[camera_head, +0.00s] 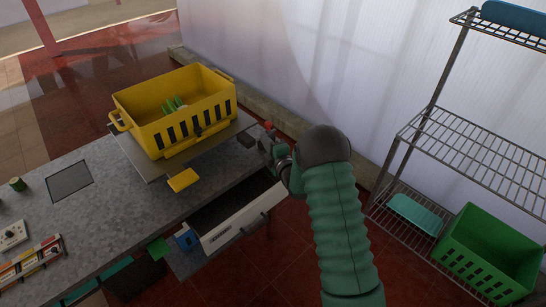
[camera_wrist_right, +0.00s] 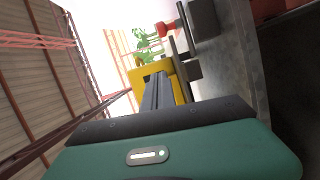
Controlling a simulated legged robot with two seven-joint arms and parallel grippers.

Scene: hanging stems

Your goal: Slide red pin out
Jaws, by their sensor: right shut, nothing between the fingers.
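A small red piece, which looks like the red pin (camera_head: 268,125), shows at the right end of the metal counter, beside the yellow crate. In the right wrist view the red pin (camera_wrist_right: 165,28) shows near dark grey blocks (camera_wrist_right: 192,70) at the counter's edge. My right gripper (camera_head: 274,146) is at that end of the counter, close to the pin, partly hidden by my green arm. In the right wrist view its dark fingers (camera_wrist_right: 156,82) are together and empty, apart from the pin. My left gripper is not in view.
The yellow crate (camera_head: 170,118) with green stems stands on a plate on the counter (camera_head: 110,205). An open drawer (camera_head: 240,222) juts out below my right gripper. A wire shelf (camera_head: 470,140) and a green crate (camera_head: 490,250) stand at the right.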

